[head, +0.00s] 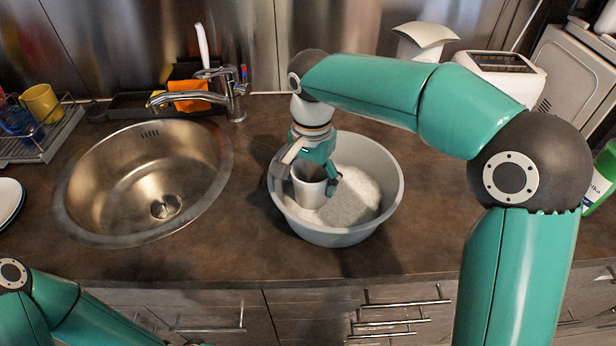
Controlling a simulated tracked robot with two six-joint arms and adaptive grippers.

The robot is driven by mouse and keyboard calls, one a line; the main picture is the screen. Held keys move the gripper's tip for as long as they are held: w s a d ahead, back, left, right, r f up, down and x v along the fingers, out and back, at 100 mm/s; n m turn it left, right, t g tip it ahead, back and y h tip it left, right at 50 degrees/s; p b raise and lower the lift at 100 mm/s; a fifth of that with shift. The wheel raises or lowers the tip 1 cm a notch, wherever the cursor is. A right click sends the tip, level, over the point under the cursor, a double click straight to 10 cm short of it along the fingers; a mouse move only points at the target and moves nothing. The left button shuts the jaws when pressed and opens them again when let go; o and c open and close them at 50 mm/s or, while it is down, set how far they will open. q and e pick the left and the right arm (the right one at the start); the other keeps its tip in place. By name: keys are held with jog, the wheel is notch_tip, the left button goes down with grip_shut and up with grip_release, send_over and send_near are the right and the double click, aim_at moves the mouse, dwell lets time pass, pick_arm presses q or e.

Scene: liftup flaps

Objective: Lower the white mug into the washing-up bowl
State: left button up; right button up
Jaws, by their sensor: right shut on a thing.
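The white mug (308,190) is upright inside the rim of the washing-up bowl, over its left part. My right gripper (311,178) is shut on the white mug from above, and its fingers cover parts of the mug. I cannot tell whether the mug touches the bowl's floor. The washing-up bowl (342,237) is round, light grey-white, and stands on the counter right of the sink. Its inside looks pale and speckled. My left arm shows at the lower left, but its gripper is out of the picture.
A round steel sink (145,235) with a tap (233,95) lies left of the bowl. A dish rack with a yellow mug (42,103) stands at far left. A toaster (500,68) stands behind my right arm, and a green bottle (602,180) at the right edge.

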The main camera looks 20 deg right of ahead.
jog(key=shift+f+b, duration=0.3)
jog(key=shift+f, duration=0.1)
dwell(0.3)
jog(key=o, duration=1.3)
notch_tip(320, 180, up, 11)
jog(key=shift+r, duration=0.45)
